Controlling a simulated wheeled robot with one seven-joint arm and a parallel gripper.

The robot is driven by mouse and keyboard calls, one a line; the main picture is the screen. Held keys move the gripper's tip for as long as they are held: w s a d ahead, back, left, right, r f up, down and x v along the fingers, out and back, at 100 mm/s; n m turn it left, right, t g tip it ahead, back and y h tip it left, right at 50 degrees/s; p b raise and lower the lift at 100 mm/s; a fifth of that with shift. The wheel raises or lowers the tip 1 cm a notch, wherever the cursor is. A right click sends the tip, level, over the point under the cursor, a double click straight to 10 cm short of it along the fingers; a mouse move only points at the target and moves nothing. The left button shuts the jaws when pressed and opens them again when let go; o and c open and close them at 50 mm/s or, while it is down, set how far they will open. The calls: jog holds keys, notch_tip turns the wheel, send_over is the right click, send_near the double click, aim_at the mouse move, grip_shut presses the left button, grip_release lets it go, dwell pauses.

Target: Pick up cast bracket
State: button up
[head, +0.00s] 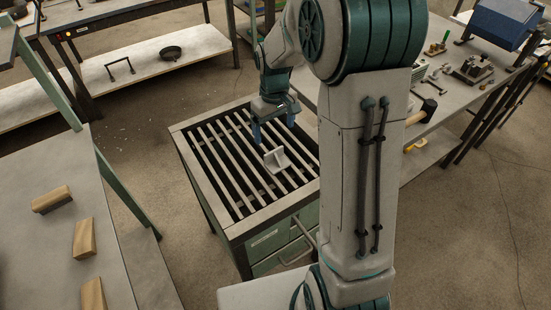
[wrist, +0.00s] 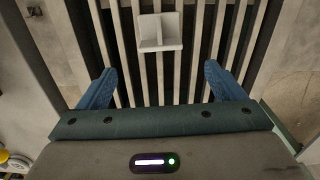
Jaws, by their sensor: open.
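The cast bracket (head: 277,159) is a light grey angled piece with a rib. It rests on the slatted top of a green cabinet (head: 180,145). My gripper (head: 275,125) is above the slats, a little behind and left of the bracket in the head view. In the wrist view the bracket (wrist: 160,32) is near the top middle, ahead of the fingers and between their lines. My gripper (wrist: 157,85) is open there, with its blue fingers wide apart and nothing between them. My arm hides part of the cabinet's right side in the head view.
A bench at left holds several wooden blocks (head: 84,238). A bench at right holds a hammer (head: 422,112), a small vise (head: 473,69) and a blue box (head: 502,24). The slats around the bracket are clear. Dark gaps run between them.

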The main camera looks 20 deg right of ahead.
send_over(276, 155)
jog(key=f, duration=0.6)
jog(key=shift+w+a, duration=0.15)
jog(key=shift+w, duration=0.2)
jog(key=shift+s+f+p, duration=0.2)
jog(key=shift+f+p, duration=0.05)
jog(key=shift+f, duration=1.1)
jog(key=shift+s+f+p, duration=0.2)
jog(key=shift+f+p, duration=0.05)
jog(key=shift+f, duration=1.05)
jog(key=c, duration=1.1)
